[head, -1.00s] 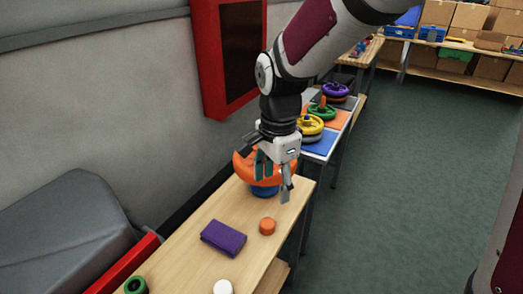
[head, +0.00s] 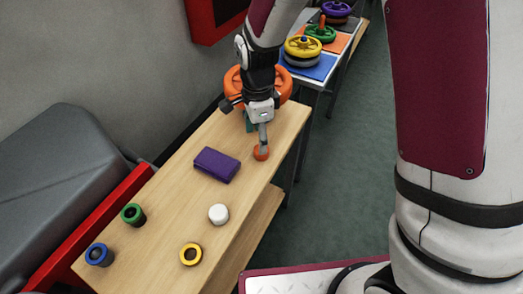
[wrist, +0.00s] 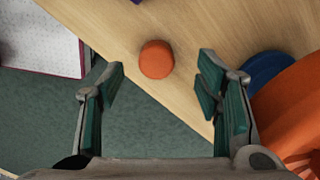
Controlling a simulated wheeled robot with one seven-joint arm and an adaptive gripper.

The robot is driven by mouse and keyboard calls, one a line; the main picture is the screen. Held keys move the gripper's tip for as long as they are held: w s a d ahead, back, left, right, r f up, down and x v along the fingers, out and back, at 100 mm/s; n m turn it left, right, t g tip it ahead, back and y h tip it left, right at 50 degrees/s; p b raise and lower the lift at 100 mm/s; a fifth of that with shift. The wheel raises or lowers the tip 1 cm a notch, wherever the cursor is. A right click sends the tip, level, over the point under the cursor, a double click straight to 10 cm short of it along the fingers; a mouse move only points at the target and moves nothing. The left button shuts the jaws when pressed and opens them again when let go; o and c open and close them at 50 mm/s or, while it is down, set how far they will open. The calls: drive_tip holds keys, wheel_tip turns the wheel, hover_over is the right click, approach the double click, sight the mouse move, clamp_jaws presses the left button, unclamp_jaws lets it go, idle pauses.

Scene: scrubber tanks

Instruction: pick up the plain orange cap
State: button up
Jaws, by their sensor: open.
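The plain orange cap (head: 261,155) stands on the wooden table (head: 180,188) near its right edge. In the wrist view the cap (wrist: 157,59) lies ahead of the fingertips, roughly midway between them and a little left of centre. My gripper (wrist: 158,77) is open and empty, with green-padded fingers apart on either side of the view. In the head view my gripper (head: 256,128) is just above and behind the cap, and one finger overlaps the cap's upper part. I cannot tell the exact height gap.
A large orange handwheel (head: 282,84) on a blue base (wrist: 266,70) stands close behind my gripper. A purple cloth (head: 216,164), a white cap (head: 218,214), a yellow ring (head: 190,254), a green ring (head: 133,215) and a blue ring (head: 99,255) share the table.

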drive_tip(key=f, duration=0.5)
drive_tip(key=shift+s+d+f+b, duration=0.1)
drive_tip(key=shift+s+d+b, duration=0.05)
drive_tip(key=shift+d+b, duration=0.25)
drive_tip(key=c, duration=1)
